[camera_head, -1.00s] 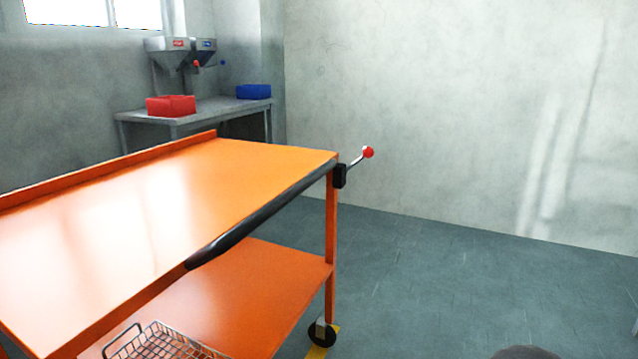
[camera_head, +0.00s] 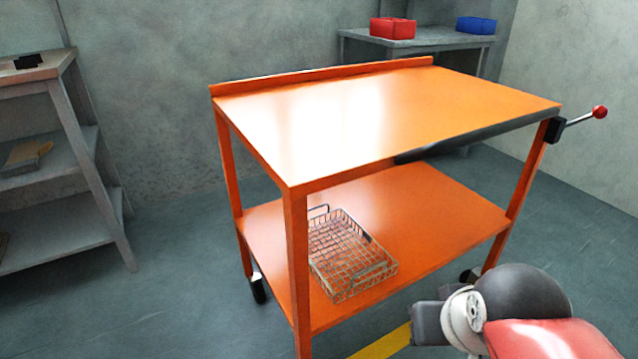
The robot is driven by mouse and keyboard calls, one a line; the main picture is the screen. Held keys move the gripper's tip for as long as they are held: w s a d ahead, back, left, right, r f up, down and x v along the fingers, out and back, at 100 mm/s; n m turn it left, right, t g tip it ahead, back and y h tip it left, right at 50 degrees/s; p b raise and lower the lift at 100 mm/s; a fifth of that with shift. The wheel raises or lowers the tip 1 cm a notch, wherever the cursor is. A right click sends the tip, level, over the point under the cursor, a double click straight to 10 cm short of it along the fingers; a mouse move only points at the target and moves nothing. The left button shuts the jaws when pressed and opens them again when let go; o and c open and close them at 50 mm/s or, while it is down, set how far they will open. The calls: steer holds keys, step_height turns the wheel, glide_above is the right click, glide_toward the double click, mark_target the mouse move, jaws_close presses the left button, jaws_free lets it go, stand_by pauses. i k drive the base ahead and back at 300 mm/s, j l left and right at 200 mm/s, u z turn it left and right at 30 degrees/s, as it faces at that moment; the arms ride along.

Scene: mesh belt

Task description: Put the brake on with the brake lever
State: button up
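The brake lever (camera_head: 582,119) is a thin metal rod with a red ball knob (camera_head: 599,112). It sticks out to the right and slightly up from a black mount (camera_head: 554,130) at the right corner of the orange cart (camera_head: 400,120). Part of my arm shows at the bottom right, in front of the cart and below the lever. It is well apart from the lever. My gripper's fingertips cannot be made out, so its opening does not show.
A wire basket (camera_head: 350,256) sits on the cart's lower shelf. Grey shelving (camera_head: 60,150) stands at left. A bench (camera_head: 420,42) with a red bin (camera_head: 392,28) and blue bin (camera_head: 476,25) stands behind. Floor at right is clear.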

mark_target(599, 110)
steer(key=z, duration=1.2)
